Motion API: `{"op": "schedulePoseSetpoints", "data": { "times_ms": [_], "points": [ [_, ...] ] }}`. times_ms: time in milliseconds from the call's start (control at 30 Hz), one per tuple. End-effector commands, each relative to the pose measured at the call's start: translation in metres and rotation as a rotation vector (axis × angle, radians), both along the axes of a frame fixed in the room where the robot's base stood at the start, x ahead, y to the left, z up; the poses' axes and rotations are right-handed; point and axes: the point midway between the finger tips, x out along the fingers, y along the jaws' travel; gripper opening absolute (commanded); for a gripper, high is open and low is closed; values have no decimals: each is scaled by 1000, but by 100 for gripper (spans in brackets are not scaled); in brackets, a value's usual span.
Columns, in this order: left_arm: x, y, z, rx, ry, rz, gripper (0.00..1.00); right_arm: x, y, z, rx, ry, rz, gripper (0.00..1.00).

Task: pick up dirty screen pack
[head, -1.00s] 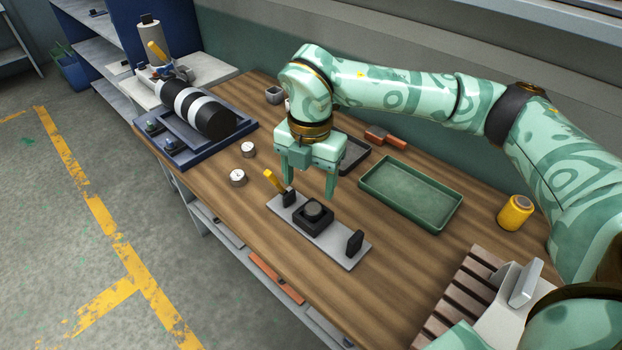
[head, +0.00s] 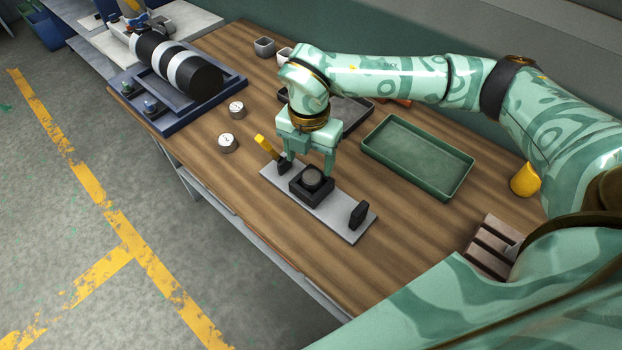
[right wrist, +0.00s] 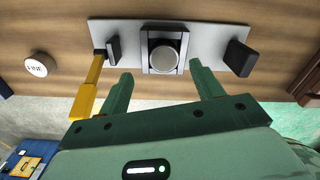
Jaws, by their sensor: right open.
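A dark grey round disc (head: 312,178), which looks like the dirty screen pack, sits in a square black holder (head: 305,196) on a light grey plate (head: 338,217). In the right wrist view the disc (right wrist: 167,55) lies just beyond and between the fingertips. My right gripper (head: 309,165) is open and empty, its fingers pointing down, close to the holder on its far side. In the right wrist view the fingers of the right gripper (right wrist: 160,75) are spread wider than the disc, with no visible contact. My left gripper is not in view.
The plate carries a yellow-handled black block (head: 284,165) and another black block (head: 358,214). Two small labelled cylinders (head: 228,143) stand left. A green tray (head: 418,190) lies right, a dark tray (head: 350,112) behind. A striped roll (head: 180,66) rests on a blue base.

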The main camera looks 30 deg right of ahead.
Motion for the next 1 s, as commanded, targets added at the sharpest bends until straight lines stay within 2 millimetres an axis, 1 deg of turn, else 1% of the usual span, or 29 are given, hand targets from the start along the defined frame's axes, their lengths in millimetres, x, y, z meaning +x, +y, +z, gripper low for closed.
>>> {"op": "schedulePoseSetpoints", "data": {
  "times_ms": [200, 267, 333, 500, 533, 567, 600, 700, 1000],
  "points": [
    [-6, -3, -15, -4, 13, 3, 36, -7, -2, -38, -1, 7, 0, 66],
    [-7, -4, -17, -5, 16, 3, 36, -6, -2, -46, -1, 4, 0, 66],
    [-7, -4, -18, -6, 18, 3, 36, -6, -2, -50, -1, 3, 0, 66],
    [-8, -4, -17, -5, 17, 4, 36, -6, -2, -48, -1, 1, 0, 66],
    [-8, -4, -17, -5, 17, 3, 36, -6, -2, -48, -1, 1, 0, 60],
    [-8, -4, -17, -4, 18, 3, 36, -6, -2, -48, -1, 1, 0, 52],
    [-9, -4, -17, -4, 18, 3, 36, -6, -2, -48, -1, 1, 0, 41],
    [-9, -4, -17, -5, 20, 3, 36, -6, -2, -48, -1, 1, 0, 17],
    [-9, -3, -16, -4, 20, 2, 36, -6, -2, -46, 0, 0, 0, 17]
  ]
}}
